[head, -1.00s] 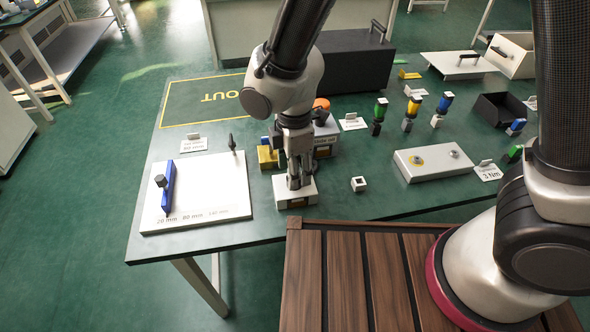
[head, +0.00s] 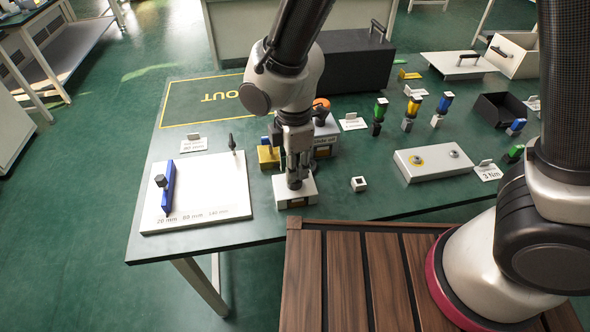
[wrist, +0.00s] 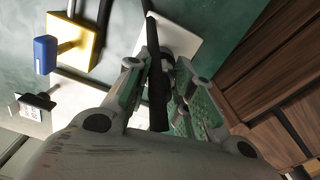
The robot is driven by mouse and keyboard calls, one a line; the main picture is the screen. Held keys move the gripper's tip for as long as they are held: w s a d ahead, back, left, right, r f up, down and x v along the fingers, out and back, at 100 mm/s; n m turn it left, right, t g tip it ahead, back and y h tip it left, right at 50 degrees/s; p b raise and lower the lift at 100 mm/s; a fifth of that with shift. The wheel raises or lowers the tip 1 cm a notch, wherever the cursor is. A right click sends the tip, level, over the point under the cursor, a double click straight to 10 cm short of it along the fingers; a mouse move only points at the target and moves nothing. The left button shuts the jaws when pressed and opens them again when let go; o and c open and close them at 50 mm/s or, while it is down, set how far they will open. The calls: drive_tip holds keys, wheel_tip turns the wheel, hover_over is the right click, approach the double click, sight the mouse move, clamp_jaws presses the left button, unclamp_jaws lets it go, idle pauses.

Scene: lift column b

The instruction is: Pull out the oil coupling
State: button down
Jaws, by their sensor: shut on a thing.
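My gripper (head: 294,180) points straight down over a small white block (head: 309,190) at the table's front edge. Its fingers are shut on a small part at the top of this block, which I take to be the oil coupling; the fingers hide most of it in the head view. A long black rod or hose (wrist: 156,75) runs between the fingers. The coupling looks still seated at the block.
A white board with a blue tool (head: 168,188) lies left. A small white square socket (head: 358,184) and a grey plate (head: 433,161) are right.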

drive_tip(key=shift+r, duration=0.4)
drive_tip(key=shift+r, duration=3.55)
